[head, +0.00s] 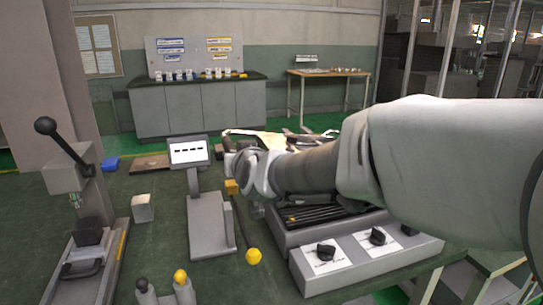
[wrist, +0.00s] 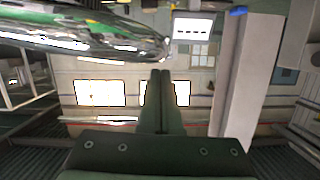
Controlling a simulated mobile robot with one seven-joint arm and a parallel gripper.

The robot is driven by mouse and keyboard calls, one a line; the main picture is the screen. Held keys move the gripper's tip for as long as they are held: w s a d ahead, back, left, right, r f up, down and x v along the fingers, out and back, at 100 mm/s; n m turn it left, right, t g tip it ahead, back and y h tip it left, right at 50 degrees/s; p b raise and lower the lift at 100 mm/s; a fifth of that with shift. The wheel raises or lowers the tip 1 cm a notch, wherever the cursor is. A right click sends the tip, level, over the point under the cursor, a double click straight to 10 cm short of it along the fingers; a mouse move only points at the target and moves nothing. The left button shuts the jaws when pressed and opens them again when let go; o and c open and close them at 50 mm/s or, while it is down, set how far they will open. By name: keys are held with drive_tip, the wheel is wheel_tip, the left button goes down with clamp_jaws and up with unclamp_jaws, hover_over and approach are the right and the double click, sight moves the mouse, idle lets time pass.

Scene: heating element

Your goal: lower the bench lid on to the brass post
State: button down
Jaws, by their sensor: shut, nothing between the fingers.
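A shiny tan and metal panel (head: 270,138), which looks like the raised bench lid, shows behind my wrist in the head view. My arm hides much of it. My gripper (head: 233,160) is at the panel's left end; I cannot tell whether they touch. In the wrist view its fingers (wrist: 162,88) are shut together with nothing between them. A glossy curved edge (wrist: 110,38), perhaps part of the lid, crosses the upper left there. I cannot make out the brass post for certain in either view.
A lever press (head: 68,180) stands far left.

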wheel_tip(320, 180, up, 3)
drive_tip(key=shift+r+p, duration=0.2)
drive_tip(key=shift+p, duration=0.6)
drive_tip(key=v, duration=1)
drive_tip(key=s+d+f+m+g+h, duration=0.1)
drive_tip(key=s+d+f+g+h, duration=0.2)
drive_tip(key=s+d, duration=0.45)
drive_tip(key=s+d+f+m+g+h+p, duration=0.1)
drive_tip(key=s+d+f+m+g, duration=0.1)
drive_tip(key=s+d+f, duration=0.45)
drive_tip(key=s+d+f+m+g+h, duration=0.1)
drive_tip(key=s+d+f+g+h, duration=0.15)
drive_tip(key=s+d, duration=0.55)
wheel_tip(320, 180, up, 16)
drive_tip(key=w+p, duration=0.1)
drive_tip(key=p, duration=1.5)
drive_tip(key=shift+w+d+g, duration=0.15)
drive_tip(key=shift+g, duration=0.2)
drive_tip(key=shift+f, duration=0.15)
